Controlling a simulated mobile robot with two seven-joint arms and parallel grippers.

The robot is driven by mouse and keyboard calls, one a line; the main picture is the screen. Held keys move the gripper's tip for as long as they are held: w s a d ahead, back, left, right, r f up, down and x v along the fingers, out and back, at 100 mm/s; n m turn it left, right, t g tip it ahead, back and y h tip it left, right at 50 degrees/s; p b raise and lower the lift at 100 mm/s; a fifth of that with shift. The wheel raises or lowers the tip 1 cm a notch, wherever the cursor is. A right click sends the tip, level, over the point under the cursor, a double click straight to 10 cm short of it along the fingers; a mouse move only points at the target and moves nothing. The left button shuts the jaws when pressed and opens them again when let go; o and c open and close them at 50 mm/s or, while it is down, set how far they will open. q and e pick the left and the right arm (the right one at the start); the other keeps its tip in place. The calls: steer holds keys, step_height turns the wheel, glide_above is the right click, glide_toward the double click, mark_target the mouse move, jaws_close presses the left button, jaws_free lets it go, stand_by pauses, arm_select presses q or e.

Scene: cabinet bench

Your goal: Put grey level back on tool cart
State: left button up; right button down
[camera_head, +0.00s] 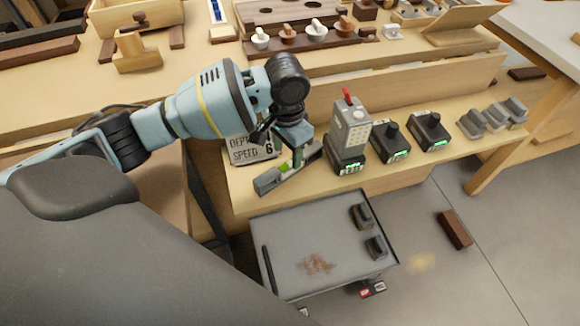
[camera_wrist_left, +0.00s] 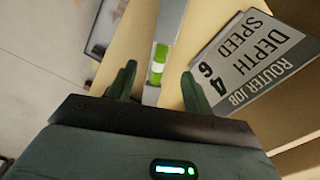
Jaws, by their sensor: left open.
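The grey level (camera_head: 268,183), with a green vial, lies on the lower wooden bench shelf near its front left corner, angled in the head view. My left gripper (camera_head: 298,158) is above it and hides part of it. In the left wrist view the level (camera_wrist_left: 171,22) runs between the two open fingers of the gripper (camera_wrist_left: 159,82), with its green vial just ahead of the tips. I cannot tell whether the fingers touch it. The tool cart (camera_head: 300,230) stands below and in front of the shelf, with a rusty patch on its grey top.
A "DEPTH SPEED" sign (camera_head: 250,150) lies beside the level. A grey box with a red top (camera_head: 350,125) and black chargers (camera_head: 388,145) stand to the right. Two dark blocks (camera_head: 361,215) sit at the cart's right edge; its middle is clear. A brown block (camera_head: 455,230) lies on the floor.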

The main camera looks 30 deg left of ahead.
mark_target(289, 162)
arm_select(q)
steer(key=f, duration=0.1)
steer(key=f+b, duration=0.1)
steer(key=f, duration=0.2)
steer(key=shift+w+d, duration=0.15)
steer(key=shift+w, duration=0.1)
steer(key=shift+f+b, duration=0.3)
steer(key=shift+f, duration=0.3)
steer(key=c, duration=0.8)
jaws_close()
